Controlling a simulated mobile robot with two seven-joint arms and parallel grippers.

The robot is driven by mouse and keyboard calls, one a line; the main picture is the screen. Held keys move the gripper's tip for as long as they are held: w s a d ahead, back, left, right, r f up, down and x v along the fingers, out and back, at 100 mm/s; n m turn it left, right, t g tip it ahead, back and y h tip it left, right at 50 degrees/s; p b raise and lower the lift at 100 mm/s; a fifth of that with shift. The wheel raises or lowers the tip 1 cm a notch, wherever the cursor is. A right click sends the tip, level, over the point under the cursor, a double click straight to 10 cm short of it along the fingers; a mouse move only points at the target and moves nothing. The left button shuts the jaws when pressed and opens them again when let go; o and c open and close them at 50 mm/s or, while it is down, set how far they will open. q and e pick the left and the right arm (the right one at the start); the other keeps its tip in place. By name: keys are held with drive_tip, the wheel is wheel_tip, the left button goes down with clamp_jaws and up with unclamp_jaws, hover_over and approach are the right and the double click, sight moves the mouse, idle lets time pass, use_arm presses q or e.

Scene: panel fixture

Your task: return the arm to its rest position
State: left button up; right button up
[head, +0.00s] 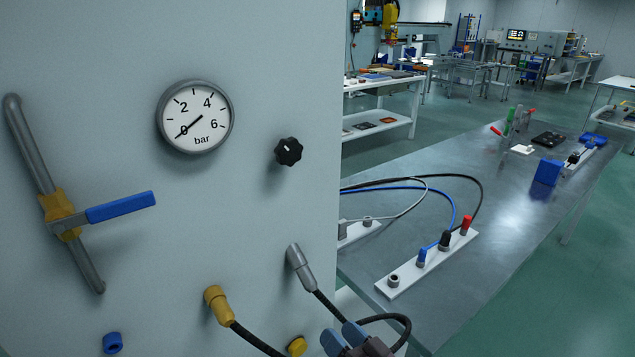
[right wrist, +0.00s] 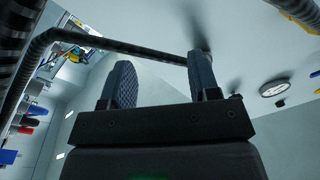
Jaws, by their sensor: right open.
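My right gripper (head: 345,336) shows at the bottom of the head view, in front of the lower right part of the pale panel (head: 250,55). Its two blue-grey fingertips are apart, with no object visible between them. In the right wrist view the gripper (right wrist: 163,82) is open, its fingers spread wide. A dark cable (right wrist: 110,42) crosses the view just beyond the fingers; I cannot tell whether it touches them. Most of the right arm is out of the head view. My left gripper is in neither view.
The panel carries a gauge (head: 195,117) reading about 0, a black knob (head: 288,151), a valve with a blue lever (head: 120,207), and grey (head: 299,267) and yellow (head: 217,304) connectors with black cables near the gripper. A metal bench (head: 430,190) with a white terminal strip (head: 430,265) stands right.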

drive_tip(key=s+d+f+g+h, duration=0.2)
drive_tip(key=s+d+f+h, duration=0.4)
drive_tip(key=s+d, duration=0.3)
drive_tip(key=s+d+f+g+h, duration=0.1)
drive_tip(key=s+d+f+h, duration=0.4)
drive_tip(key=d, duration=0.9)
drive_tip(key=s+f, duration=0.3)
drive_tip(key=s, duration=0.1)
drive_tip(key=shift+s+f+m+g+h, duration=0.2)
drive_tip(key=shift+f+m+g+h, duration=0.15)
drive_tip(key=shift+m+g+h, duration=0.05)
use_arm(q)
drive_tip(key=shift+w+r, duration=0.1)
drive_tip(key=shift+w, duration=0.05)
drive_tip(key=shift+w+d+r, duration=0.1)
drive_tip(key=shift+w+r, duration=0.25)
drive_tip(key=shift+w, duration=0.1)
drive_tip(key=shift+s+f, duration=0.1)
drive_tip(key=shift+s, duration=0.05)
